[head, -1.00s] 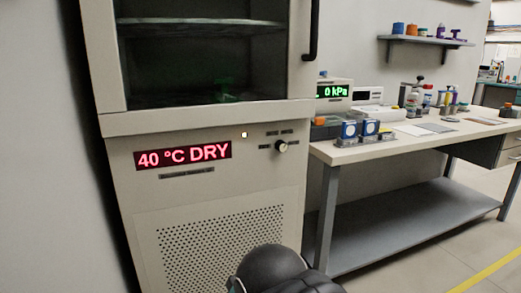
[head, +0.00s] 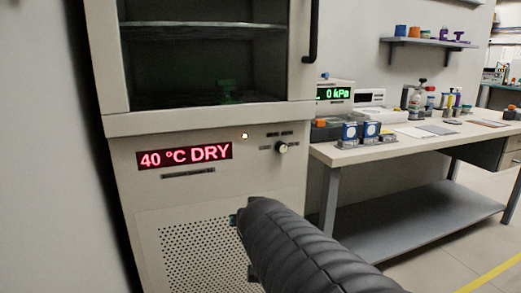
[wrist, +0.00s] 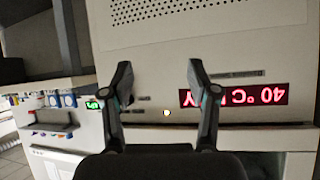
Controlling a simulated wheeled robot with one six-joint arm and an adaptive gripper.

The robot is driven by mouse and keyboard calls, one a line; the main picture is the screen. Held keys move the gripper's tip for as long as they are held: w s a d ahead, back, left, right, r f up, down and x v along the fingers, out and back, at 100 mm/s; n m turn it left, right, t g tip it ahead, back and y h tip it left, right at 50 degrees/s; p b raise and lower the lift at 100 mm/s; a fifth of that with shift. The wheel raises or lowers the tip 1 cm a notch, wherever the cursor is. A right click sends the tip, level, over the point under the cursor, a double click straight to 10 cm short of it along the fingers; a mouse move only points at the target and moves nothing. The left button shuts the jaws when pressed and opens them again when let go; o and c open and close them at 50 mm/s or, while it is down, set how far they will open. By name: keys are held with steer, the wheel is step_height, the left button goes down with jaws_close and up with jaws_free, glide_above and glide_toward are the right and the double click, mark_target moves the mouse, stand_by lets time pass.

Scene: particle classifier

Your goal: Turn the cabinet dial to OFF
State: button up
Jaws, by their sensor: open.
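The cabinet dial (head: 282,147) is a small pale round knob on the cabinet's front panel, right of the red display (head: 184,156) that reads "40 °C DRY". Small dark labels surround the dial, too small to read. My gripper is low in front of the panel in the head view, below and left of the dial and apart from it. In the wrist view, which is upside down, my gripper (wrist: 159,82) is open with nothing between its fingers. The display (wrist: 235,95) shows right of the fingers there. The dial is not clear in that view, perhaps behind the left finger.
A small lit indicator (head: 244,135) sits between display and dial. The cabinet (head: 120,125) has a glass door with a black handle (head: 312,30) above. A workbench (head: 365,150) with instruments and bottles stands close on the right. Floor is free at far right.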

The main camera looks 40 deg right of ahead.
steer(key=w+d+r+m+t+h, duration=0.1)
steer(key=w+d+r+t, duration=0.15)
steer(key=d, duration=0.35)
steer(key=w+d+r+m+t+h, duration=0.1)
steer(key=w+d+r, duration=0.2)
steer(key=d, duration=0.2)
steer(key=n+t+y, duration=0.3)
steer(key=n+t, duration=0.1)
steer(key=n, duration=0.1)
glide_toward(284, 148)
steer(key=x, duration=0.9)
steer(key=shift+w+p, duration=0.2)
steer(key=shift+p, duration=0.15)
steer(key=shift+c, duration=0.3)
jaws_close()
